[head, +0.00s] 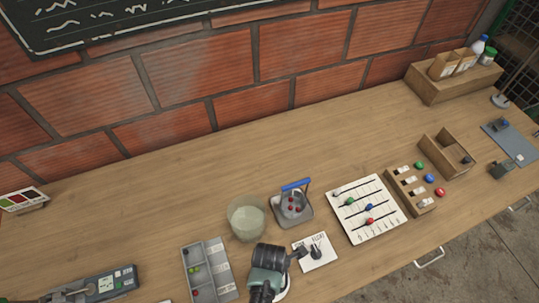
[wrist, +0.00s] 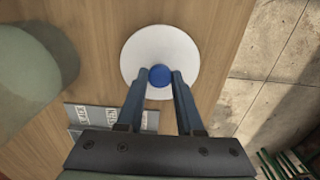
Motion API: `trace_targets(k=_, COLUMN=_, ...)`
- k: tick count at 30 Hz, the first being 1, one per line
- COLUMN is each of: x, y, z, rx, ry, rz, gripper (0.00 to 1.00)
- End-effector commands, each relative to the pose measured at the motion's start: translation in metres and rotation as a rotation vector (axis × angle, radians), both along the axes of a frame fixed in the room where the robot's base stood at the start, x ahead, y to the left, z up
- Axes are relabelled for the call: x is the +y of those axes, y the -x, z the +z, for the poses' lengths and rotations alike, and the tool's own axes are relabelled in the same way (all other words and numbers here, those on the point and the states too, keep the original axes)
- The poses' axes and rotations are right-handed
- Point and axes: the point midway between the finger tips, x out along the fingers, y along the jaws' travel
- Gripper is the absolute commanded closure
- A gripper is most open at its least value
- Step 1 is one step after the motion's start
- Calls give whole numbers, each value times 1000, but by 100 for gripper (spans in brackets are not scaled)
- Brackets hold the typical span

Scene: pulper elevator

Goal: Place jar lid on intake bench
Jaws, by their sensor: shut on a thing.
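The jar lid (wrist: 150,40) is a white disc with a blue knob (wrist: 160,75) in the middle. In the wrist view, my gripper (wrist: 162,79) is shut on the knob, one dark blue finger on each side. In the head view, only a white edge of the lid (head: 285,291) shows beside my arm at the bottom. The wooden intake bench (head: 150,180) spreads beneath it. The lid is over or near the bench's front edge; I cannot tell whether it touches the wood. A greenish clear jar (head: 246,219) stands open behind my gripper.
A grey compartment tray (head: 209,268) lies left of my arm. A blue-handled basket (head: 293,205), a card (head: 316,254) and a white slider board (head: 367,209) stand to the right. Bare wood lies behind, toward the brick wall (head: 200,70). Floor (wrist: 275,70) shows beyond the front edge.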

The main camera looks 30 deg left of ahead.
Motion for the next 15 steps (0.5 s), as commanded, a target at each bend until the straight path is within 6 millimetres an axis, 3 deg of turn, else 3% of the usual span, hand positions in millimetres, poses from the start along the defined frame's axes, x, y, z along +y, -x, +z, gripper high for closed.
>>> trace_targets(k=12, x=0, y=0, z=-6, rx=-1, ry=0, rz=0, gripper=100)
trace_targets(k=13, x=0, y=0, z=-5, rx=-1, ry=0, rz=0, gripper=59)
trace_targets(k=15, x=0, y=0, z=-5, rx=-1, ry=0, rz=0, gripper=46)
